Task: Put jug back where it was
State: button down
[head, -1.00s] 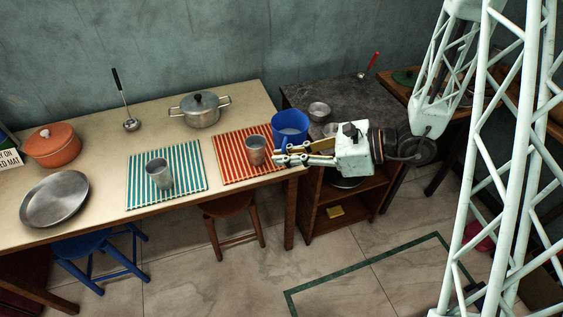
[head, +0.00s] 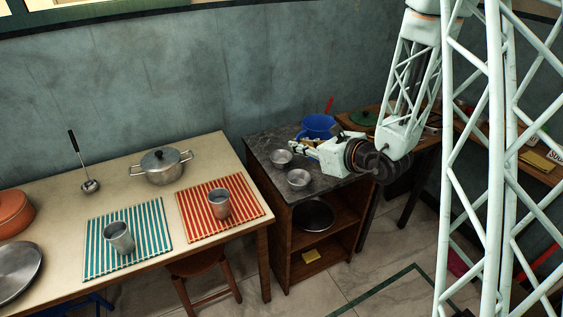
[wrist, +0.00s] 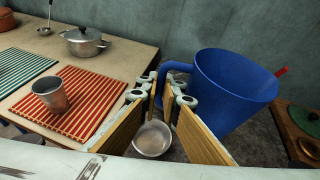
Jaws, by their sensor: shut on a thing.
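The blue jug (head: 317,124) is over the back right part of the dark stone-topped cabinet (head: 262,150). It looks upright; I cannot tell whether its base touches the top. My gripper (head: 294,146) is in front of the jug, reaching in from the right. In the wrist view the jug (wrist: 235,88) fills the right side, with its handle toward my gripper (wrist: 163,84). My fingers are shut on the handle, and their tips partly hide its lower part.
Two small metal bowls (head: 280,158) (head: 298,178) stand on the stone top, close to my gripper. A red handle (head: 329,104) rises behind the jug. A green lid (head: 363,118) is to its right. Metal cups (head: 218,203) stand on striped mats at left.

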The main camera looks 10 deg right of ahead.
jog(key=w+d+r+m+t+h, duration=0.1)
jog(key=w+d+r+m+h, duration=0.1)
jog(key=d, duration=0.5)
jog(key=shift+w+d+r+m+t+h, duration=0.2)
jog(key=shift+w+r+m+t+h, duration=0.3)
jog(key=shift+w, duration=0.45)
jog(key=shift+a+f, duration=0.15)
jog(key=shift+a, duration=0.05)
